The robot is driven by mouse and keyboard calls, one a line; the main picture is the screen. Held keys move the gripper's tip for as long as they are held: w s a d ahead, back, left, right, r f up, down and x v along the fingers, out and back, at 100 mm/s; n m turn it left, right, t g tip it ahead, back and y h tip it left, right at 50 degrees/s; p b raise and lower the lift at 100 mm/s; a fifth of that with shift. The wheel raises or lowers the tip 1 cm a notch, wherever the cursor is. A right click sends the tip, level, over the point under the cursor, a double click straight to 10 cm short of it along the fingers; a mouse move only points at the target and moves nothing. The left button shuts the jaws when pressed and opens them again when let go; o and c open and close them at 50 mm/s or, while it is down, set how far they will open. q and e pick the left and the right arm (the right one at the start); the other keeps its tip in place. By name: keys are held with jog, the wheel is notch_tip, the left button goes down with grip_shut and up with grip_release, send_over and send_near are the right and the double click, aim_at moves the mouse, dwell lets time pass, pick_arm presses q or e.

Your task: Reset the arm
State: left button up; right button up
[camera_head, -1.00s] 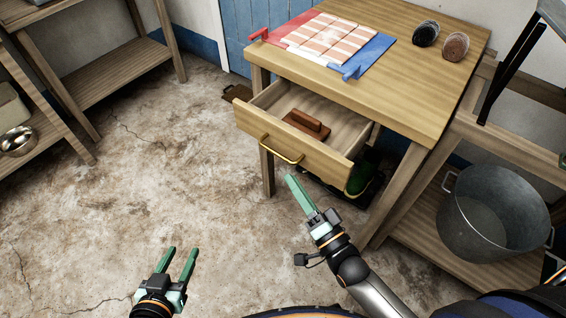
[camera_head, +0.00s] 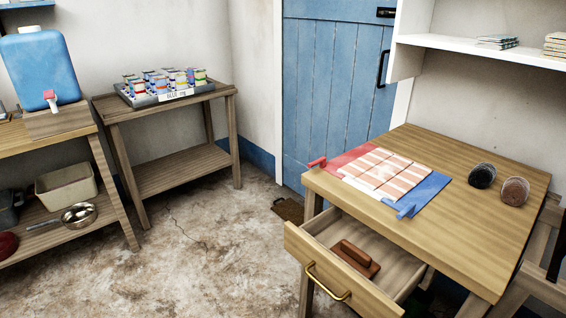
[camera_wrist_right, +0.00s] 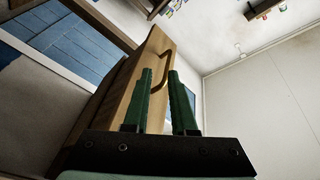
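My right gripper (camera_wrist_right: 160,78) shows in the right wrist view. Its two green fingers are apart with nothing between them. Beyond the fingers is the wooden drawer front (camera_wrist_right: 116,98) with its brass handle (camera_wrist_right: 171,62); the fingertips overlap it in the picture, and I cannot tell the exact distance. In the head view the drawer (camera_head: 330,276) stands pulled out of the wooden table (camera_head: 455,222), with its brass handle (camera_head: 326,283) in front and a brown wooden block with a grip (camera_head: 355,258) inside. Neither gripper shows in the head view. My left gripper is out of sight.
A blue door (camera_head: 335,90) is behind. The floor (camera_head: 215,245) between is clear.

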jog(key=s+d+f+n+g+h, duration=0.1)
jog(key=s+f+n+g+h, duration=0.1)
jog(key=s+f+n+g, duration=0.55)
pick_arm(q)
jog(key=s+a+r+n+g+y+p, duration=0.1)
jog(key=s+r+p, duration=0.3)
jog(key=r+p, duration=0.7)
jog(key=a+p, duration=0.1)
jog(key=p, duration=0.8)
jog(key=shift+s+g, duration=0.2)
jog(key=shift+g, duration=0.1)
pick_arm(e)
jog(key=s+d+r+n+g+h, duration=0.1)
jog(key=s+d+r, duration=0.1)
jog(key=r, duration=1.1)
jog(key=shift+s+d+h, duration=0.3)
jog(key=shift+s+d, duration=0.1)
jog(key=shift+s, duration=0.1)
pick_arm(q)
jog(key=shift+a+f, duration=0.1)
